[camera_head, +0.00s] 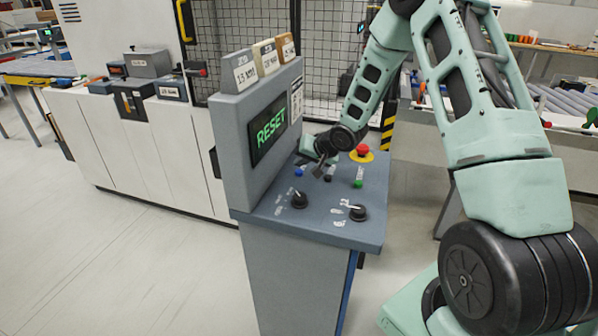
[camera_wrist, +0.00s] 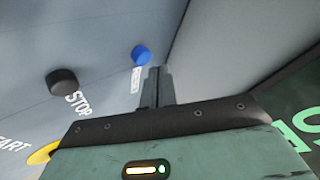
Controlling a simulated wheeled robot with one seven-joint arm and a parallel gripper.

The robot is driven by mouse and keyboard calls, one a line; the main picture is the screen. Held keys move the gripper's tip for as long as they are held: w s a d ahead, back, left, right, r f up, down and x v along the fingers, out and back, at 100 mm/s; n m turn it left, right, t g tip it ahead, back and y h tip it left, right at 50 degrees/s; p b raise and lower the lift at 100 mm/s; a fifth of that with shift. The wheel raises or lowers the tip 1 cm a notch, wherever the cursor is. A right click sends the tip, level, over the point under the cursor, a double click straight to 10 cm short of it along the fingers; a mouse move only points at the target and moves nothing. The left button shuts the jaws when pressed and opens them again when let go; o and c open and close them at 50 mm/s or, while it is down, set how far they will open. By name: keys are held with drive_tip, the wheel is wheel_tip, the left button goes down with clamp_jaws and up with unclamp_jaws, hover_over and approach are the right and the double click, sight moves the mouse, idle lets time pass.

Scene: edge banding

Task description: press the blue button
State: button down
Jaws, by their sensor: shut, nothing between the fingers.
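The blue button (camera_head: 299,172) is a small round knob on the sloped top of a grey control console (camera_head: 310,250), close to the upright screen panel. It also shows in the wrist view (camera_wrist: 141,54), just beyond my fingertips and slightly left of them. My gripper (camera_head: 318,170) is over the console top, shut and empty, a little to the right of the blue button in the head view. In the wrist view its dark fingers (camera_wrist: 157,72) point toward the button. A gap seems to lie between them, but its depth is hard to tell.
A black button (camera_wrist: 62,82) labelled STOP, a green button (camera_head: 358,184) and a red emergency stop (camera_head: 362,152) are close by. Two black knobs (camera_head: 299,199) (camera_head: 357,213) sit nearer the front. The upright panel's screen (camera_head: 272,128) reads RESET.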

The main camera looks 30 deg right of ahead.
drive_tip(key=shift+f, duration=0.15)
drive_tip(key=shift+f, duration=0.25)
drive_tip(key=shift+f+b, duration=0.4)
drive_tip(key=shift+f, duration=0.1)
idle(0.6)
drive_tip(key=shift+r, duration=0.1)
drive_tip(key=shift+r+p, duration=0.8)
drive_tip(key=shift+p, duration=0.15)
drive_tip(key=shift+r, duration=0.15)
wheel_tip(320, 180, up, 5)
drive_tip(key=p, duration=0.4)
drive_tip(key=shift+p, duration=0.4)
